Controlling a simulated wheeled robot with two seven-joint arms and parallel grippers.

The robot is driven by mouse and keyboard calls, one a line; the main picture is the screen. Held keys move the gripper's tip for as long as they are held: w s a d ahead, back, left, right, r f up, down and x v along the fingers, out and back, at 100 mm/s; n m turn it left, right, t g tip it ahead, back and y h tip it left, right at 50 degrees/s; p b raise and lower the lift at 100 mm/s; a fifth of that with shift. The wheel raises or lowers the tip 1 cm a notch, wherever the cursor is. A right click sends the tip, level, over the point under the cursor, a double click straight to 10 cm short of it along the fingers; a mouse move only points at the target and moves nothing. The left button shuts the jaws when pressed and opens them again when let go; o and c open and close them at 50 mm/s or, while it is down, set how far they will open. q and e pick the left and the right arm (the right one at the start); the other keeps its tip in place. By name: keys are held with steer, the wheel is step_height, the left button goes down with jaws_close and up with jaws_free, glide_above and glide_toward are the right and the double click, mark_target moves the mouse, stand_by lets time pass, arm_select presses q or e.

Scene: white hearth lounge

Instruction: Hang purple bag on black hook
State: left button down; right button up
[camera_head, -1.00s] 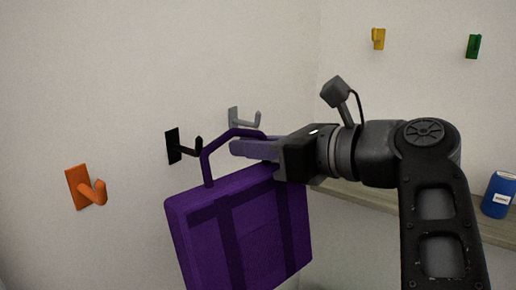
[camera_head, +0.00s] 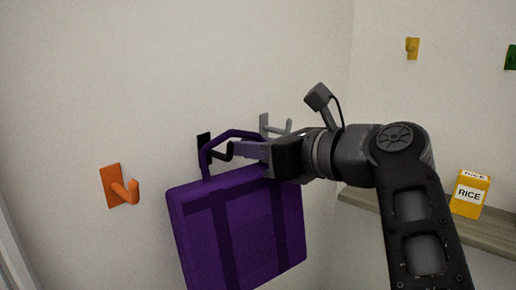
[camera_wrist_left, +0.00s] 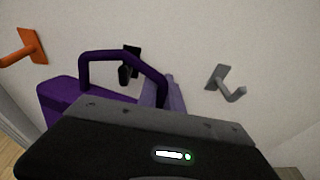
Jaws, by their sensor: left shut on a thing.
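The purple bag (camera_head: 240,220) hangs upright below its arched handle (camera_head: 207,155) near the wall. My left gripper (camera_head: 250,150) is shut on the right part of the handle. The black hook (camera_head: 225,155) is on the wall, partly covered by the handle; its peg shows through the handle's opening. In the left wrist view, the black hook (camera_wrist_left: 125,76) also shows inside the handle loop (camera_wrist_left: 85,68), under the handle's top bar. I cannot tell whether the peg passes through the loop or stays behind it. My right gripper is not in view.
An orange hook (camera_head: 120,188) is on the wall to the left. A grey hook (camera_head: 285,128) is just right of the black one, close to my gripper. Yellow (camera_head: 412,48) and green (camera_head: 511,58) hooks are on the right wall. A rice box (camera_head: 469,195) stands on a shelf (camera_head: 485,232).

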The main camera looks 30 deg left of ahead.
arm_select(q)
steer(key=shift+a+f, duration=0.3)
steer(key=shift+a, duration=0.25)
steer(key=shift+w+a+f+b, duration=0.1)
steer(key=shift+a+f+b, duration=0.15)
steer(key=shift+f+b, duration=0.5)
steer(key=shift+a+f+b, duration=0.25)
steer(key=shift+f+b, duration=0.2)
steer(key=shift+b, duration=0.5)
steer(key=c, duration=1.4)
jaws_free()
steer(key=shift+b+v, duration=0.35)
steer(key=shift+v, duration=3.5)
